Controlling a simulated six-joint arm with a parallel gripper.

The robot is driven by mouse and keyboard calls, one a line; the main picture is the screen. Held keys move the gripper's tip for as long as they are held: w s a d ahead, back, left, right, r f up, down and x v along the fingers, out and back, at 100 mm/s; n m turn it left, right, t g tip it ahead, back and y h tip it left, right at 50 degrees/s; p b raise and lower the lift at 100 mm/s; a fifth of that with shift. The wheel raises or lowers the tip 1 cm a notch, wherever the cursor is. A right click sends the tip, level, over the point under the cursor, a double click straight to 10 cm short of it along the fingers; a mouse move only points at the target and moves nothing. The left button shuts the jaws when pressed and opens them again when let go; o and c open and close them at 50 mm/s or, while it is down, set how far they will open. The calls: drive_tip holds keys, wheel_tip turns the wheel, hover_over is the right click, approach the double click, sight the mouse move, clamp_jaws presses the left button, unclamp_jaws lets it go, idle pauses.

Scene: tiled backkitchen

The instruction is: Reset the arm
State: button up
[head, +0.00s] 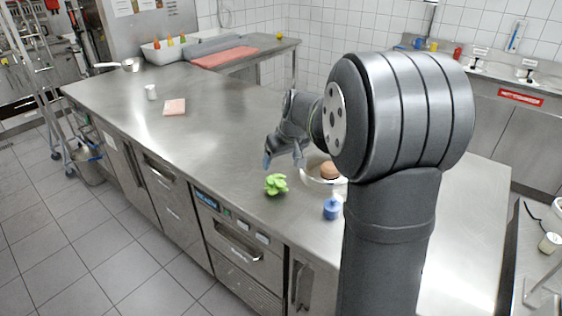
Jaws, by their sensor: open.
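My gripper (283,160) hangs over the steel counter (215,125), its fingers pointing down and to the left. It is open, and nothing shows between its fingers. It is near a white bowl (311,182) that holds a brown round item (329,170). My arm hides part of the bowl and the counter behind it. A green leafy item (276,184) lies on the counter just below the gripper in the picture. A small blue-topped container (332,208) stands to the right of it, near the front edge.
A pink cloth (174,107), a small white cup (151,92) and a pan (130,65) are on the counter's far left part. A red board (225,57) lies at the back. The counter's left middle is clear.

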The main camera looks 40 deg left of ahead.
sight(273, 176)
drive_tip(key=shift+f, duration=0.1)
drive_tip(key=x, duration=1.2)
drive_tip(key=shift+f, duration=0.3)
wheel_tip(273, 176, up, 3)
drive_tip(key=shift+r, duration=0.55)
drive_tip(key=shift+f, duration=0.15)
